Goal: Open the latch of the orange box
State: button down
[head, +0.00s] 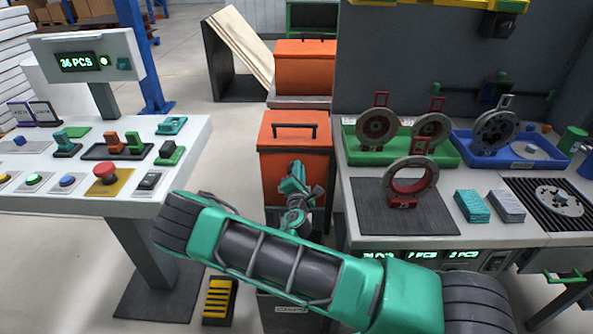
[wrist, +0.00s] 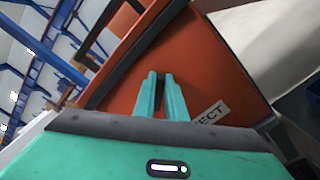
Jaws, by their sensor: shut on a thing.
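The nearer orange box (head: 281,133) stands between the two benches, with a black handle (head: 294,128) on its top and its lid down. My gripper (head: 296,172) is at its front face, below the lid edge. In the wrist view the box's orange front (wrist: 214,68) fills the middle, with a dark edge strip running diagonally and a white label (wrist: 208,115) ending in "ECT". My gripper's two fingers (wrist: 161,78) point at this face and are close together. They are shut on a small dark part, which I take for the latch; the fingertips mostly hide it.
A second orange box (head: 304,72) stands behind. At left is a control bench (head: 60,185) with buttons; at right a workbench (head: 345,215) with green (head: 440,156) and blue (head: 560,165) trays and ring parts. Both benches flank my arm closely.

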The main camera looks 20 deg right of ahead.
jog(key=shift+s+d+f+m, duration=0.1)
jog(key=shift+f+m, duration=0.15)
jog(key=shift+m, duration=0.95)
jog(key=shift+w+d+f+m, duration=0.1)
jog(key=shift+f+m, duration=0.2)
jog(key=shift+m, duration=0.9)
jog(key=shift+s+f+m, duration=0.1)
jog(key=shift+f+m, duration=0.15)
jog(key=shift+m, duration=0.95)
jog(key=c, duration=1.8)
grip_release()
jog(key=v, duration=1)
jog(key=shift+s, duration=0.3)
jog(key=shift+a, duration=0.1)
